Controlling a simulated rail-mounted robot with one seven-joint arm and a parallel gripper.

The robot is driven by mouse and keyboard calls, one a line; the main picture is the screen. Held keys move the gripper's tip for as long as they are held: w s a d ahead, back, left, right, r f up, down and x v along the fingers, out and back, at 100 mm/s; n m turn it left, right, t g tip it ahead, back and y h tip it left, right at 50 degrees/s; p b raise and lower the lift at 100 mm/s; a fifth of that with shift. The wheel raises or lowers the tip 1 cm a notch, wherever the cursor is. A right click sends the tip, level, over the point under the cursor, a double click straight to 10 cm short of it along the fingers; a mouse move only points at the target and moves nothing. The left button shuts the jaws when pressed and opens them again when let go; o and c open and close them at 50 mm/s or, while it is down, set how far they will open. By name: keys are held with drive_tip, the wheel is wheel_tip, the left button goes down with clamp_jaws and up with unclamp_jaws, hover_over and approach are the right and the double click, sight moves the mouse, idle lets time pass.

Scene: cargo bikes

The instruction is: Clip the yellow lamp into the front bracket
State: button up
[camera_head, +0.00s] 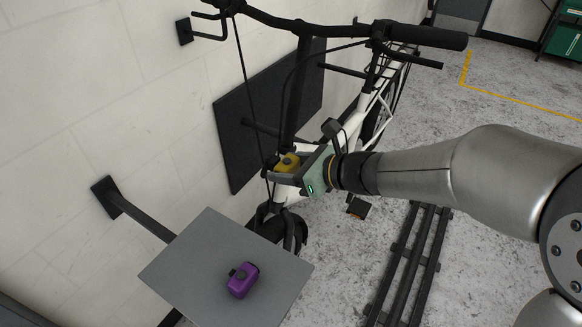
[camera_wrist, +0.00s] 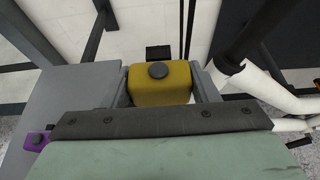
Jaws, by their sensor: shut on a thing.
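The yellow lamp (camera_head: 288,161) is held between the two fingers of my gripper (camera_head: 284,169), close to the front of the white bike (camera_head: 283,190). In the wrist view the yellow lamp (camera_wrist: 160,84) sits upright between the grey fingers, with a dark round knob on top. A small black block (camera_wrist: 159,52) shows just beyond the lamp; it may be the front bracket, but I cannot tell. In the head view the bracket cannot be made out. I cannot tell whether the lamp touches anything beyond the fingers.
A purple lamp (camera_head: 242,281) lies on a grey wall-mounted shelf (camera_head: 190,262) at lower left. The handlebar (camera_head: 300,27) and hanging cables are above and around my gripper. A black wall panel (camera_head: 232,130) stands behind the bike. A dark rail (camera_head: 408,265) lies on the floor.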

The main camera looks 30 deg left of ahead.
drive_tip(key=shift+a, duration=0.1)
drive_tip(key=o, duration=1.1)
drive_tip(key=s+b+v, duration=0.1)
drive_tip(key=v, duration=1.6)
drive_tip(key=shift+w+d, duration=0.25)
drive_tip(key=shift+w, duration=0.15)
drive_tip(key=s+d+f+n+h, duration=0.3)
drive_tip(key=d+n, duration=0.3)
drive_tip(key=d, duration=0.3)
drive_tip(key=s+d+f+n+h, duration=0.4)
drive_tip(key=d+f+n+h, duration=0.1)
drive_tip(key=d, duration=0.4)
drive_tip(key=s+d+f+n+t+h, duration=0.1)
drive_tip(key=s+d+f+n+h, duration=0.2)
drive_tip(key=d, duration=0.7)
wheel_tip(320, 180, down, 3)
drive_tip(key=n+h, duration=0.2)
drive_tip(key=n, duration=0.1)
drive_tip(key=shift+s+r+n, duration=0.2)
drive_tip(key=shift+n, duration=0.1)
